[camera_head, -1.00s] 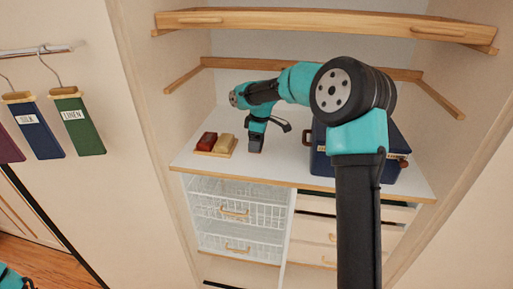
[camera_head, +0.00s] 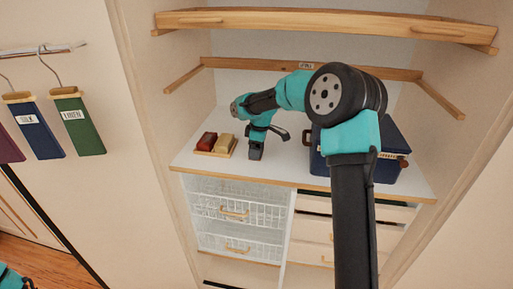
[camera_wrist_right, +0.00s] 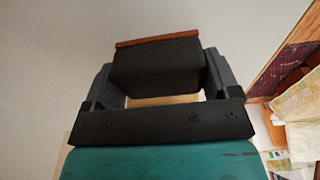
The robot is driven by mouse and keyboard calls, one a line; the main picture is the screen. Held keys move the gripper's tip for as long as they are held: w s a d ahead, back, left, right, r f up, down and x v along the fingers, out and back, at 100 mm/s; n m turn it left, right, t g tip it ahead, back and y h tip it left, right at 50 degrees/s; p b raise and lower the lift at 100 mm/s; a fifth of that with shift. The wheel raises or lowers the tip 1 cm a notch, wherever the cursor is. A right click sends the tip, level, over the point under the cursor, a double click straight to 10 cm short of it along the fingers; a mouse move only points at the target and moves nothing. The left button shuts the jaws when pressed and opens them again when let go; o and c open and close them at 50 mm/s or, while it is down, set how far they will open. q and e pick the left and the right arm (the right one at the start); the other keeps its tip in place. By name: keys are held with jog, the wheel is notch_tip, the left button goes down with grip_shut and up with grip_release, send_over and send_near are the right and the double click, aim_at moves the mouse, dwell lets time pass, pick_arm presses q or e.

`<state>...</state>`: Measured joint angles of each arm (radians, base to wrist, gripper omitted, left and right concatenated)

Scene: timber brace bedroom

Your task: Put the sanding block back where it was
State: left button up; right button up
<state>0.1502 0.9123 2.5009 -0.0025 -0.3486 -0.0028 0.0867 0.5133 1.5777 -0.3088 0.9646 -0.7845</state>
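My right gripper (camera_head: 256,153) is over the white shelf top, just right of a small wooden tray (camera_head: 233,155). In the right wrist view its two fingers (camera_wrist_right: 160,80) are closed on the sides of a dark block with a reddish-brown edge (camera_wrist_right: 155,68), which I take for the sanding block. In the head view the block is small and mostly hidden by the gripper; whether it touches the shelf I cannot tell. The tray holds a dark red block (camera_head: 206,141) and a tan block (camera_head: 224,142) side by side. My left gripper is out of view.
A blue case (camera_head: 390,145) stands on the shelf top (camera_head: 285,172) to the right, partly behind my right arm. Wooden rails (camera_head: 330,22) cross above. White wire baskets (camera_head: 235,210) and drawers are below. Labelled fabric samples (camera_head: 78,125) hang at left.

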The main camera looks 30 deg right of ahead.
jog(key=o, duration=0.3)
jog(key=r, duration=0.8)
jog(key=s+d+r, duration=0.1)
jog(key=r, duration=0.3)
jog(key=shift+r, duration=0.15)
